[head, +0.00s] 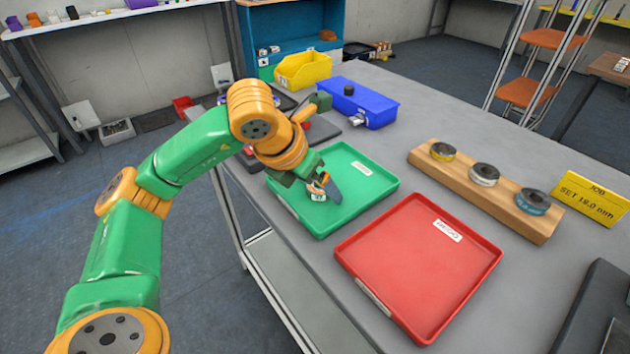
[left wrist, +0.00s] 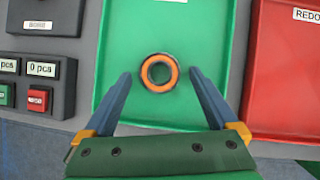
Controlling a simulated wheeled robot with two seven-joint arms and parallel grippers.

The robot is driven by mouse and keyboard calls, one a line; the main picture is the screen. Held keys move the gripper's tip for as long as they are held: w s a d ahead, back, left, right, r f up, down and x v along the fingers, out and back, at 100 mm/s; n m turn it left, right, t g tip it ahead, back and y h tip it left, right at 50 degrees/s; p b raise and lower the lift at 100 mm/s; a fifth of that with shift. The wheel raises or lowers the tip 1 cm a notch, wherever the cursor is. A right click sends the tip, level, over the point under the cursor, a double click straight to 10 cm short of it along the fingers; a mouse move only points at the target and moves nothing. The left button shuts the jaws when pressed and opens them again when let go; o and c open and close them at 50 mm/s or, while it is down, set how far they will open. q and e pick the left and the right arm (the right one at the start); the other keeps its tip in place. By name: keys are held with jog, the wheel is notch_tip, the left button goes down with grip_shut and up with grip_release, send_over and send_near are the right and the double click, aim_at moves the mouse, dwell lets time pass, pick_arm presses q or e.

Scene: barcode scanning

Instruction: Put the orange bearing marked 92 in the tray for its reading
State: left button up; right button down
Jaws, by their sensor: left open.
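The orange bearing (left wrist: 146,73) is a ring with a dark rim. In the left wrist view it lies between the two blue fingers of my left gripper (left wrist: 160,76), with a gap on each side. It is over the floor of the green tray (left wrist: 212,28) and seems to rest on it. In the head view the bearing (head: 317,195) shows small at the fingertips, partly hidden, its marking too small to read. My left gripper (head: 323,188) is open, low over the green tray (head: 372,187). The red tray (head: 420,265) is empty. My right gripper is out of view.
A wooden rack (head: 480,200) holds three bearings, with a yellow job sign (head: 592,198) beside it. A blue box (head: 358,103) and a yellow bin (head: 303,70) stand behind the green tray. A dark counter panel (left wrist: 37,85) reading "0 pcs" is left of that tray.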

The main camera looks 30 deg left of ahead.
pick_arm(q)
jog(key=shift+r, duration=0.3)
jog(key=p+v, duration=0.2)
jog(key=v, duration=0.9)
jog(key=shift+s+r+p, duration=0.25)
jog(key=shift+r+p, duration=0.1)
jog(key=shift+p, duration=0.05)
